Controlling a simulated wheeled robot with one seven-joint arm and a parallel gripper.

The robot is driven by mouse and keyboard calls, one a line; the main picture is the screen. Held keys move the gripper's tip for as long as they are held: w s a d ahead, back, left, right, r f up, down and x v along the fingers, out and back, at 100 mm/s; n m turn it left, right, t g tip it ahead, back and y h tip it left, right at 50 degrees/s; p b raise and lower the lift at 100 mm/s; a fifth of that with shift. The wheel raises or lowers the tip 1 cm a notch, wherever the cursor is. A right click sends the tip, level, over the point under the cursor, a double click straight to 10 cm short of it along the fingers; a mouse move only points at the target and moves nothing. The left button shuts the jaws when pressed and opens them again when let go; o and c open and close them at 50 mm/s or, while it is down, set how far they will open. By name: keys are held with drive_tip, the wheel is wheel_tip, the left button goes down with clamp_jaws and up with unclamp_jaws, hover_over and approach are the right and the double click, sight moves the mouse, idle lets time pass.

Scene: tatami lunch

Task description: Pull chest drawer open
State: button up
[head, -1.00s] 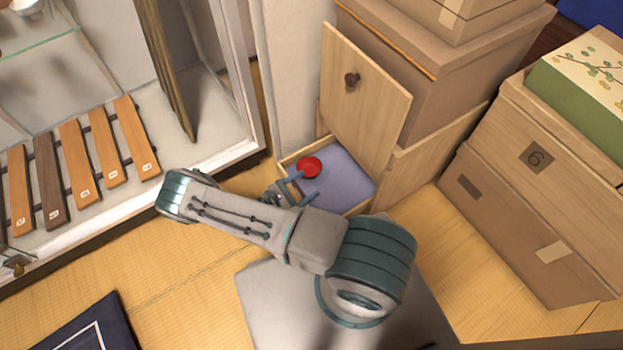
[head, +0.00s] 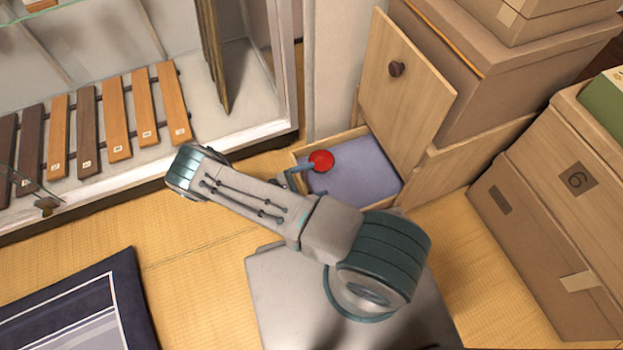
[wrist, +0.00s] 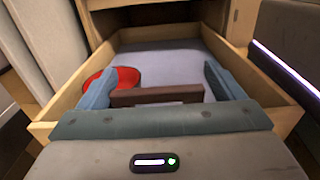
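The chest drawer (head: 349,136) is pulled out at the foot of a light wooden chest (head: 410,100) in the head view. It has pale wooden sides and a lilac inside, and it also shows in the wrist view (wrist: 240,78). A round red thing (head: 321,161) lies in it; it is at the left in the wrist view (wrist: 125,78). My gripper (head: 314,182) is at the drawer's front end, its blue fingers apart. A dark brown bar (wrist: 155,96) spans between them; contact cannot be told. My gripper's body hides most of the drawer front.
A glass cabinet with a wooden xylophone-like row of bars (head: 115,125) stands at the left. Cardboard boxes (head: 545,215) stand at the right. A dark mat (head: 125,290) lies at the lower left. Bare tatami (head: 200,250) lies between.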

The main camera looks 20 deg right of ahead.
drive_tip(key=shift+w+a, duration=0.1)
drive_tip(key=shift+a, duration=0.35)
drive_tip(key=s+a+p, duration=0.1)
drive_tip(key=a, duration=1.2)
drive_tip(key=shift+s+p, duration=0.25)
drive_tip(key=shift+p, duration=0.1)
drive_tip(key=shift+d, duration=0.1)
